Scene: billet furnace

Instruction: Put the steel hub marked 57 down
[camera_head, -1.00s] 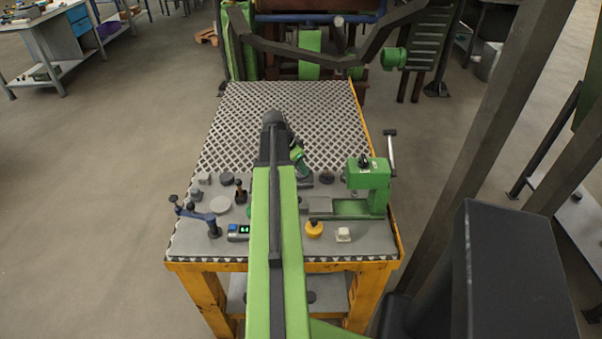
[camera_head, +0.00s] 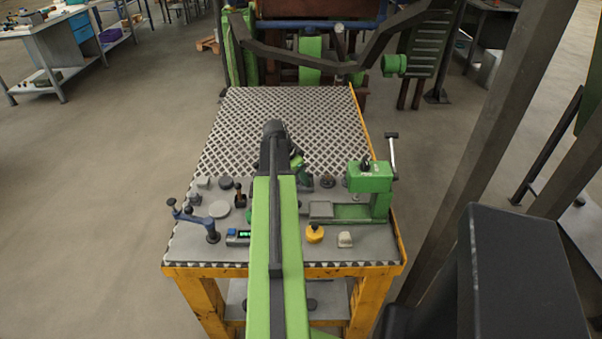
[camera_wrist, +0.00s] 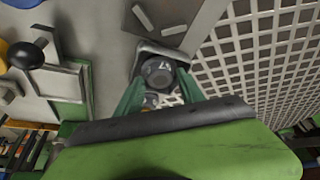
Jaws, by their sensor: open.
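The steel hub (camera_wrist: 157,73) is a dark grey round piece with a pale marking on its top that is hard to read here. In the wrist view it sits between the green fingers of my gripper (camera_wrist: 162,84). The fingers are open on either side of it. I cannot tell whether the hub touches the surface below. In the head view my gripper is mostly hidden by my arm, and I cannot make out the hub there. The worktable (camera_head: 190,250) has a grey front part and a patterned grid top behind it.
A green press (camera_head: 370,178) stands at the table's right. A yellow round piece (camera_head: 314,234), a pale block (camera_head: 345,240), a blue lever tool (camera_head: 205,223) and several small dark parts lie at the front. The grid area (camera_head: 300,105) behind looks clear.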

